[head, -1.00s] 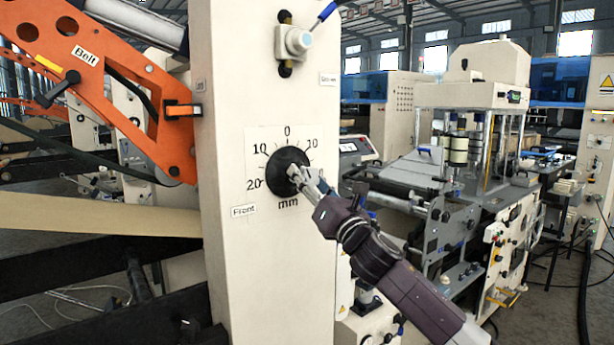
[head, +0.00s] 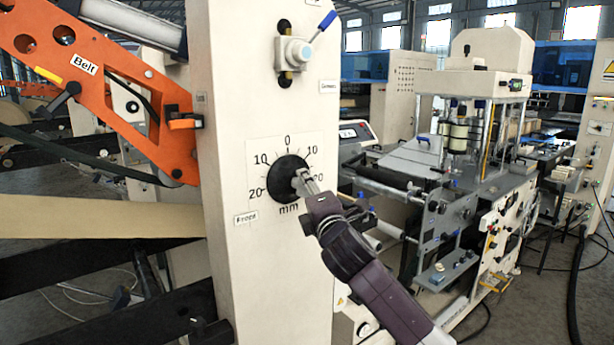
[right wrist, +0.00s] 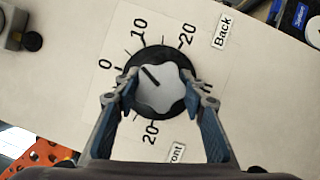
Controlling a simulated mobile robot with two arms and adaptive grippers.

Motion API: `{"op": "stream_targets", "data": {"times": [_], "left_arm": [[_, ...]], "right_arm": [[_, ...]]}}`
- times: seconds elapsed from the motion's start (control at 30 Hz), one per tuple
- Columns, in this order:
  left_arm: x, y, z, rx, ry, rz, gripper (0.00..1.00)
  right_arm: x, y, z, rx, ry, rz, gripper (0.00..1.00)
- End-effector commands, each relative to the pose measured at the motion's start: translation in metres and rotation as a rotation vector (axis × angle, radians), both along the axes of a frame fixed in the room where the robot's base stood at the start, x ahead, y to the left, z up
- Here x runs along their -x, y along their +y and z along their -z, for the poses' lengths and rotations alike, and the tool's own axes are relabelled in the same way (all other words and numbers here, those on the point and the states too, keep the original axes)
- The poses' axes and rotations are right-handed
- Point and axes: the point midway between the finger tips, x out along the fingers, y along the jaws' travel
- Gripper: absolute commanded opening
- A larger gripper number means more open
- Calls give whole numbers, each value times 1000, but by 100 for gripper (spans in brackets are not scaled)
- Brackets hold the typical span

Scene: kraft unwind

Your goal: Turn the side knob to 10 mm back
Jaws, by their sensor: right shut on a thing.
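The side knob (head: 286,178) is a black round dial on the cream machine column, with a white scale plate (head: 258,150) around it. In the right wrist view its grey lobed grip (right wrist: 160,97) has a dark pointer line, which points between 0 and the 10 on the Back side. The Back label (right wrist: 223,30) lies beyond the 20 there. My right gripper (right wrist: 159,103) is shut on the knob, one finger on each side; in the head view it reaches in from the lower right (head: 302,183). The fingers cover part of the scale. My left gripper is not in view.
Above the dial is a grey knob with a blue lever (head: 298,50). An orange arm (head: 110,85) and a paper web (head: 100,217) are left of the column. Another machine (head: 470,160) stands to the right.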

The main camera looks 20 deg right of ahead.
Motion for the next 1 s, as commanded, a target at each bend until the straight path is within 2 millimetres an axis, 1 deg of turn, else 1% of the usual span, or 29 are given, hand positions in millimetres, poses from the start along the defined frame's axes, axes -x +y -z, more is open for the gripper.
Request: {"op": "stream_targets", "data": {"times": [0.03, 0.1, 0.4, 0.63, 1.0], "left_arm": [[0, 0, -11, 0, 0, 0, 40], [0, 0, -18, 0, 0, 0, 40], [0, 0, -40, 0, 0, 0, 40], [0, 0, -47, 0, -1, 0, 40], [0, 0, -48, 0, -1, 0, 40]], "right_arm": [[0, 0, -5, -42, 16, -1, 14], [0, 0, -5, -97, 36, 0, 14], [0, 0, -2, -273, 100, 0, 14], [0, 0, -1, -341, 125, 0, 14], [0, -1, 1, -362, 132, 1, 14]]}}
